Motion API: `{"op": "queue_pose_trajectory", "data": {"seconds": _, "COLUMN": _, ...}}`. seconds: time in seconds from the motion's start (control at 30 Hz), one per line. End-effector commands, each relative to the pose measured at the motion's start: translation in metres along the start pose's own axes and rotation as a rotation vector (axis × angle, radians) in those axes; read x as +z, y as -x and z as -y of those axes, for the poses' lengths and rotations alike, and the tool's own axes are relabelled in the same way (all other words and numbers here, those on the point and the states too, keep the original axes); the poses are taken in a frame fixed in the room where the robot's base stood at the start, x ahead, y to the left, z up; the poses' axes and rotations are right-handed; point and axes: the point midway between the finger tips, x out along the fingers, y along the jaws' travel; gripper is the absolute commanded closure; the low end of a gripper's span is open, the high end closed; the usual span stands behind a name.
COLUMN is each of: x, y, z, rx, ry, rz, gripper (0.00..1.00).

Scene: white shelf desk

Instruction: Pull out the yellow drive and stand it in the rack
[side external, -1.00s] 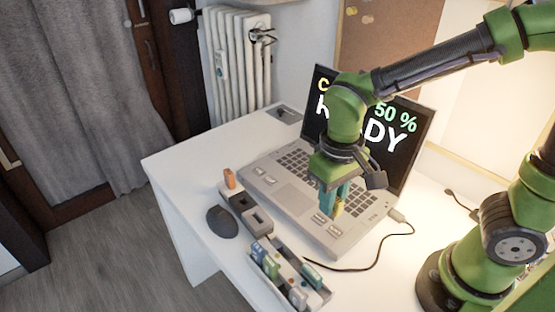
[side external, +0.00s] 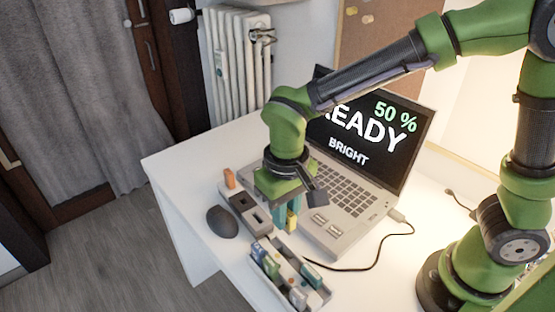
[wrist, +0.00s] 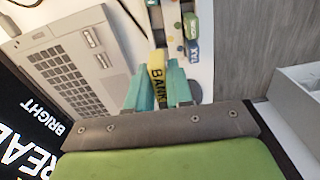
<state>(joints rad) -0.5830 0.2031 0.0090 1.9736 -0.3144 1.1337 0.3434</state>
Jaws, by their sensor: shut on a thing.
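My gripper (side external: 287,222) is shut on the yellow drive (side external: 292,221), which hangs between its teal fingers. In the wrist view, the yellow drive (wrist: 157,69) shows dark lettering that seems to read BANK, between the fingertips of my gripper (wrist: 159,90). The grey rack (side external: 257,220) stands on the desk to the left of my gripper. An orange drive (side external: 230,178) stands upright at its far end, and dark openings show in its top. The drive's lower end and its height above the desk are hard to tell.
The open laptop (side external: 340,228), its screen showing READY, stands behind and right of my gripper. A grey tray (side external: 318,303) with several drives lies in front. A black mouse (side external: 222,221) sits left of the rack. A cable (side external: 383,238) runs from the laptop's right side.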

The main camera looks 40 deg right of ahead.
Motion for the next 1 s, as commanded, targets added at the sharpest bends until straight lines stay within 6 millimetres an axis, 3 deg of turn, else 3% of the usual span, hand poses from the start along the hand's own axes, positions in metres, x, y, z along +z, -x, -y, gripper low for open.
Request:
{"op": "queue_pose_trajectory", "data": {"seconds": 0.23, "x": 0.000, "y": -0.008, "z": 0.000, "rx": 0.000, "ry": 0.000, "rz": 0.002, "gripper": 1.00}}
{"op": "queue_pose_trajectory", "data": {"seconds": 0.7, "x": 0.001, "y": -0.049, "z": 0.000, "rx": 0.000, "ry": 0.000, "rz": 0.003, "gripper": 1.00}}
{"op": "queue_pose_trajectory", "data": {"seconds": 1.0, "x": 0.000, "y": -0.058, "z": 0.000, "rx": -0.001, "ry": 0.000, "rz": 0.000, "gripper": 1.00}}
